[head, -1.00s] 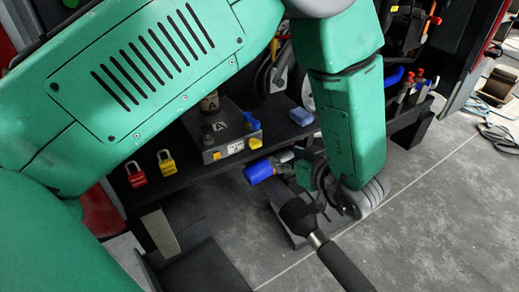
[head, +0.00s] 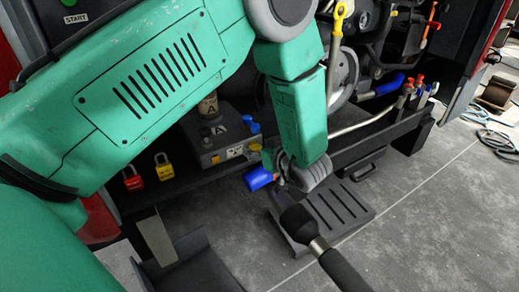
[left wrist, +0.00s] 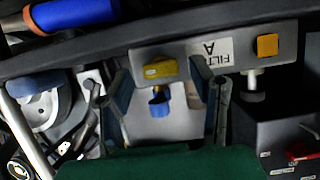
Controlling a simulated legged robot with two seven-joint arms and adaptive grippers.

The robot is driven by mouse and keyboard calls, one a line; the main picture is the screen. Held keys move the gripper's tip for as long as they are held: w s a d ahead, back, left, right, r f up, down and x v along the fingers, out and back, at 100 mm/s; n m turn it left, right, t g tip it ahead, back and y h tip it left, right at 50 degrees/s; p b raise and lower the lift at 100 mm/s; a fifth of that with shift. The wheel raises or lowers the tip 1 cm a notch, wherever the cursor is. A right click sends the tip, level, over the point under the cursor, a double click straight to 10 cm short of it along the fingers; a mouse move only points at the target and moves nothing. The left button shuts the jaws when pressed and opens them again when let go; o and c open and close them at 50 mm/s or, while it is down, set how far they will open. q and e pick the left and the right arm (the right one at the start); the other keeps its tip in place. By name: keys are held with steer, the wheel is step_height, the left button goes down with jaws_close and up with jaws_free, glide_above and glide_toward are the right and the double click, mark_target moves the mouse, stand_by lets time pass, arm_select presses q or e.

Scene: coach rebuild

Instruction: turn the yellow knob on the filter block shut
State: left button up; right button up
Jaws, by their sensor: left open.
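The grey filter block (head: 206,143) stands on the dark shelf in the head view, with an "A" label. The left wrist view shows the block (left wrist: 285,62) upside down. Its yellow knob (left wrist: 160,70) lies between the two fingers of my left gripper (left wrist: 163,95). The gripper is open, with clear gaps on both sides of the knob; I cannot tell whether the fingertips have reached its depth. In the head view, my left gripper (head: 270,160) is at the block's right front corner and largely hides the knob. My right gripper is not in view.
A blue cylinder (head: 259,179) sits just below the gripper. A blue knob (head: 251,128) is on the block. A black rod with a silver collar (head: 319,246) crosses the foreground. The floor at right is mostly clear.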

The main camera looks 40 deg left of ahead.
arm_select(q)
steer(key=shift+c, duration=0.5)
steer(key=shift+a, duration=0.1)
steer(key=c, duration=1)
steer(key=shift+c, duration=0.2)
steer(key=shift+s+n+t+h+p, duration=0.2)
steer(key=shift+n+t+h+p, duration=0.3)
steer(key=shift+n, duration=0.4)
steer(key=shift+s+f+n+t+b, duration=0.1)
steer(key=shift+n+t+b, duration=0.1)
steer(key=shift+n+t, duration=0.4)
steer(key=shift+s+f+n+t+b, duration=0.15)
steer(key=shift+n+t, duration=0.25)
steer(key=shift+n, duration=0.4)
steer(key=shift+w, duration=0.1)
steer(key=o, duration=1.1)
